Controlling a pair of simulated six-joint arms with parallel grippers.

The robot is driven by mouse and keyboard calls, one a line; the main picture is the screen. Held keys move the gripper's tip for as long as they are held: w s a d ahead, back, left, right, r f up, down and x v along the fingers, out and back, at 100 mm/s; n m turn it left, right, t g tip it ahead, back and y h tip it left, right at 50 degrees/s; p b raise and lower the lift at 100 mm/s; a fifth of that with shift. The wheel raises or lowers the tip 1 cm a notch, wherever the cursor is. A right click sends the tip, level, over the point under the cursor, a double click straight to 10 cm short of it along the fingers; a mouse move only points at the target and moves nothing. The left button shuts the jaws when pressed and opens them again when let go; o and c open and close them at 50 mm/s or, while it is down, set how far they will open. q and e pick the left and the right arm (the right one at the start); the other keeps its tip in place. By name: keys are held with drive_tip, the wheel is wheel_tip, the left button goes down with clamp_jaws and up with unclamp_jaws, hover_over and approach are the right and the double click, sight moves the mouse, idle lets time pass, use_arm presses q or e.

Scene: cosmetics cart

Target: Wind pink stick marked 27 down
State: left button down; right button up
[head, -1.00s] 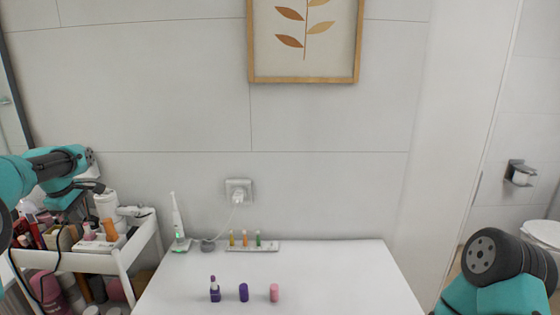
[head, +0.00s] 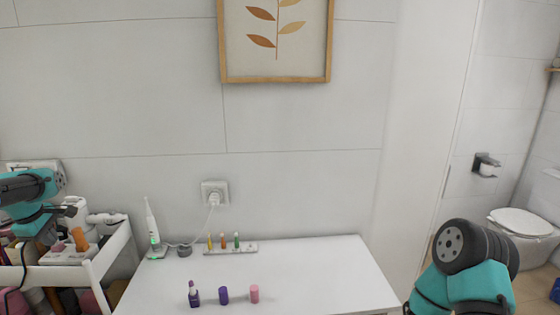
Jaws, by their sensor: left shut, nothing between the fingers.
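A small pink cylinder (head: 254,294) stands upright on the white table near its front. A purple cap (head: 224,295) and an open purple lipstick (head: 194,296) stand to its left. No number can be read on any of them. My left gripper (head: 70,209) is at the far left, shut and empty, above the white cart, close to an orange stick (head: 80,240) and far from the pink cylinder. My right arm shows at the lower right, but its gripper is out of view.
The white cart (head: 55,276) at left is crowded with cosmetics. A tray (head: 246,249) with several colored sticks and an electric toothbrush (head: 152,230) stand at the table's back. The table's right half (head: 330,275) is clear.

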use_arm(q)
drive_tip(key=shift+w+a, duration=0.3)
drive_tip(key=shift+w, duration=0.2)
idle(1.1)
drive_tip(key=shift+a, duration=0.4)
drive_tip(key=shift+s, duration=0.45)
idle(0.5)
drive_tip(key=w+v, duration=0.1)
drive_tip(key=v, duration=0.5)
drive_tip(key=shift+w, duration=0.25)
